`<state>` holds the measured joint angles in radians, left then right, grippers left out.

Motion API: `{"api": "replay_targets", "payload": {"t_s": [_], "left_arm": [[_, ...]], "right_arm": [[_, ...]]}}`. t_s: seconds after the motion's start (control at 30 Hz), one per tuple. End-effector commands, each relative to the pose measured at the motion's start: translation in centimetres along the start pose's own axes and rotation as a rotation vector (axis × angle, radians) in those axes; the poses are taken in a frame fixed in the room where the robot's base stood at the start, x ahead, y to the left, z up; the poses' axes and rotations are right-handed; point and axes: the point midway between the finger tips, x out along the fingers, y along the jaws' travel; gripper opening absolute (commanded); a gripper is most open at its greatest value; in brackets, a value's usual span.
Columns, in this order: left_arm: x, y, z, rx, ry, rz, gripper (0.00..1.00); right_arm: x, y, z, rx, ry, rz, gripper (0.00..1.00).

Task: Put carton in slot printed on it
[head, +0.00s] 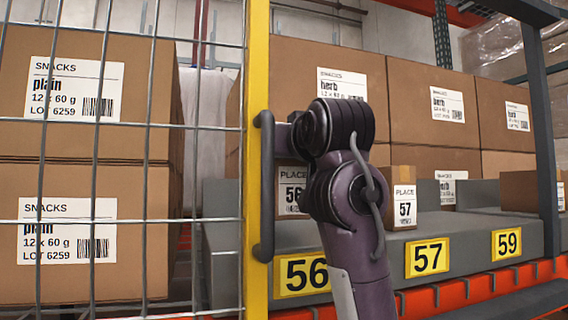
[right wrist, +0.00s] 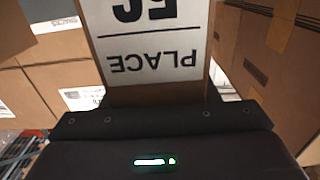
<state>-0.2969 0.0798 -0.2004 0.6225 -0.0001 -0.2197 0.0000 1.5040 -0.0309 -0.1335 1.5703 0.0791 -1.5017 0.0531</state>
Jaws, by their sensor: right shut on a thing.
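A brown carton with a white label reading PLACE 56 (head: 291,190) is upright above the yellow plate 56 (head: 303,274), partly hidden behind my arm. In the right wrist view my right gripper (right wrist: 155,108) is shut on a carton (right wrist: 150,95) whose upside-down label reads PLACE and a cut-off number starting with 5. That gripper is hidden in the head view behind my purple arm. I cannot tell whether the carton's base touches the grey shelf (head: 470,232). My left gripper is not in view.
A carton labelled PLACE 57 (head: 404,198) stands behind plate 57 (head: 427,257). Large snack boxes (head: 425,80) stand behind. A yellow post (head: 257,60) with a grey handle (head: 264,190) edges the wire mesh at left.

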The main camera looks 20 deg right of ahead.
Motion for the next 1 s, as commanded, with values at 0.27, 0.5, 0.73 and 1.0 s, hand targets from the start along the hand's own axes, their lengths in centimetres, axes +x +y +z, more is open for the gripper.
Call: {"api": "replay_targets", "payload": {"t_s": [0.27, 0.5, 0.73, 1.0], "left_arm": [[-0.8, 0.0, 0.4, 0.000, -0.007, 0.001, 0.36], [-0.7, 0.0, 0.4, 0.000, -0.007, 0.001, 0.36], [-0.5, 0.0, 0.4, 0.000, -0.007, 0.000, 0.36], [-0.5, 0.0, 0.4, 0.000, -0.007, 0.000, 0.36]], "right_arm": [[0.0, 0.0, 2.7, 0.000, 0.002, 0.000, 0.00], [0.0, 0.0, 2.8, 0.000, 0.003, 0.000, 0.00], [0.1, 0.0, 3.1, 0.000, -0.001, 0.000, 0.67], [0.1, 0.0, 3.1, 0.000, -0.001, 0.000, 0.76]]}}
